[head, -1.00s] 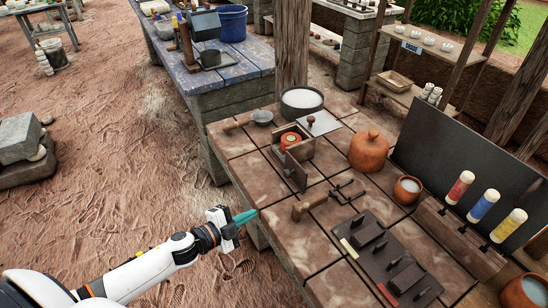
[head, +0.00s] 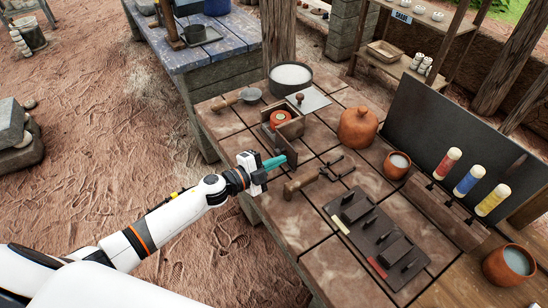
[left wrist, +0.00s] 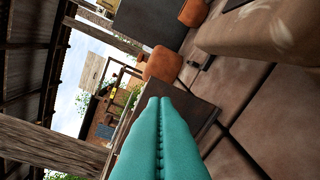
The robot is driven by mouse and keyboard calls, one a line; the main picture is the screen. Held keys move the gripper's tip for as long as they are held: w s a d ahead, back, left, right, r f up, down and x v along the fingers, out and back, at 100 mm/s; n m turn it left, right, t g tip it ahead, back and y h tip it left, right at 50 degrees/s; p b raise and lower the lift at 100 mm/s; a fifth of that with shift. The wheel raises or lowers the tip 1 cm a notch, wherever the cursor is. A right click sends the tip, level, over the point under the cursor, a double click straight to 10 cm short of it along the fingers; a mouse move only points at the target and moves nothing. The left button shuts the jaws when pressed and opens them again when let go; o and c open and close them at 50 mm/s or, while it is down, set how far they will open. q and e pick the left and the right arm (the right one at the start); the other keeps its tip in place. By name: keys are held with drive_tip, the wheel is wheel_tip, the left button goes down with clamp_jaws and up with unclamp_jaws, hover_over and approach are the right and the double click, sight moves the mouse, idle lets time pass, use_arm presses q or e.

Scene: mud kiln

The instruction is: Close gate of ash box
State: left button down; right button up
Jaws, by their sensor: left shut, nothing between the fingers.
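The ash box (head: 291,129) is a small brown box near the left edge of the tiled table, with a round orange-red thing (head: 279,119) inside. Its gate (head: 279,144) is a dark panel that stands swung out from the box toward my left gripper. My left gripper (head: 284,160) has teal fingers, shut and empty, just in front of the gate in the head view. In the left wrist view the shut fingers (left wrist: 160,110) have a dark brown panel right beyond them, probably the gate. I cannot tell whether they touch it. My right gripper is not in view.
Tongs with a wooden handle (head: 301,186) lie close to the right of my left gripper. A lidded clay pot (head: 358,127), a bowl of white stuff (head: 291,77) and a plate with dark tools (head: 377,237) stand around. Bare tiles lie toward the front.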

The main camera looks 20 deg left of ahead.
use_arm(q)
drive_tip(key=shift+w+a+f, duration=0.4)
drive_tip(key=shift+w+a, duration=0.2)
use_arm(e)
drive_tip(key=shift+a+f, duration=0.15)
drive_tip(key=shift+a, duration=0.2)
use_arm(q)
drive_tip(key=w+a+b, duration=0.1)
drive_tip(key=w+a, duration=0.1)
drive_tip(key=a, duration=0.1)
drive_tip(key=w+a+b, duration=0.2)
drive_tip(key=a, duration=0.1)
drive_tip(key=w+a+b, duration=0.1)
drive_tip(key=w+a, duration=0.2)
drive_tip(key=shift+w+a+f, duration=0.1)
drive_tip(key=shift+f, duration=0.1)
drive_tip(key=shift+r, duration=0.3)
drive_tip(key=shift+a, duration=0.1)
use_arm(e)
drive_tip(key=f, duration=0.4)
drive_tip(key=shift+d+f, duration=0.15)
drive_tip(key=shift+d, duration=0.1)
